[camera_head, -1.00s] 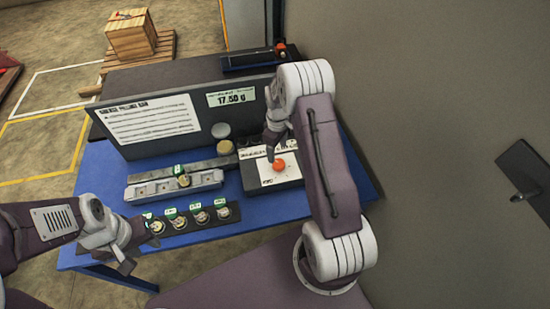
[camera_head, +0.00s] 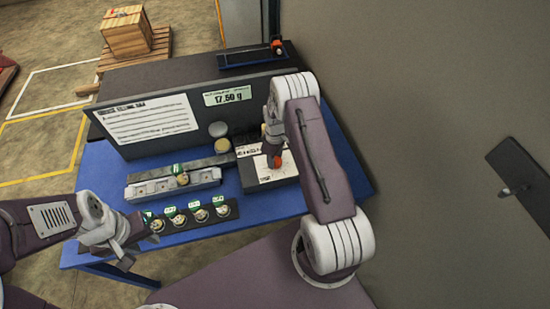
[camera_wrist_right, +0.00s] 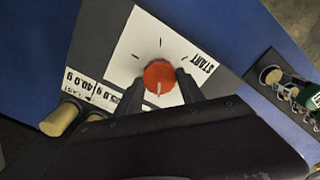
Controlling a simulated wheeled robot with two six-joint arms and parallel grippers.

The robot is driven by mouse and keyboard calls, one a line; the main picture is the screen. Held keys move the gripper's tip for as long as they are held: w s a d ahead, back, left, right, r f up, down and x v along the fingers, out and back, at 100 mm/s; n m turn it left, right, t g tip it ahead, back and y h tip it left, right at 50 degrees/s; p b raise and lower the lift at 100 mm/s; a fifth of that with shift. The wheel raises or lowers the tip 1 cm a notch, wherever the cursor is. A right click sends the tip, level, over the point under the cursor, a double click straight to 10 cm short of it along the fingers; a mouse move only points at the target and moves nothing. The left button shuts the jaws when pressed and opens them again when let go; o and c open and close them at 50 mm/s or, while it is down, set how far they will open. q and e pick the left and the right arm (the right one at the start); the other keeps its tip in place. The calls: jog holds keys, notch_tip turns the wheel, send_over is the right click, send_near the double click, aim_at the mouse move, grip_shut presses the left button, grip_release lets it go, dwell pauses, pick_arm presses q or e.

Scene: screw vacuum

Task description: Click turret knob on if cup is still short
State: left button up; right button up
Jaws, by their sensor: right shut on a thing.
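The red-orange turret knob (camera_wrist_right: 158,77) stands on a white dial sheet with tick marks and the word START. Its white pointer line faces the bottom of the wrist view. My right gripper (camera_wrist_right: 160,88) is shut on the knob, one finger on each side. In the head view the knob (camera_head: 274,162) shows at the tip of my right arm. A round cup-like piece with a green tag (camera_head: 182,179) sits on the grey rail. The display (camera_head: 228,95) reads 17.50 g. My left gripper (camera_head: 122,254) is beside the table's left front; its jaw opening is unclear.
Several round pieces with green tags sit in a black strip (camera_head: 228,216) at the front of the blue table (camera_head: 255,205). A dark panel with a white text sheet (camera_head: 145,120) stands behind. A tan cylinder (camera_wrist_right: 60,118) is beside the dial box. A wall bounds the right.

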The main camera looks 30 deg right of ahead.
jog(key=shift+m, duration=0.3)
jog(key=shift+f+m+b, duration=0.1)
jog(key=shift+m+b, duration=0.45)
jog(key=shift+m, duration=0.05)
jog(key=m+b, duration=0.1)
jog(key=m, duration=0.2)
jog(key=shift+d+m, duration=0.1)
jog(key=shift+m, duration=0.2)
jog(key=m+b, duration=0.1)
jog(key=m, duration=0.2)
jog(key=shift+m+b, duration=0.45)
jog(key=shift+m, duration=1.15)
jog(key=o, duration=1.4)
jog(key=shift+c, duration=0.2)
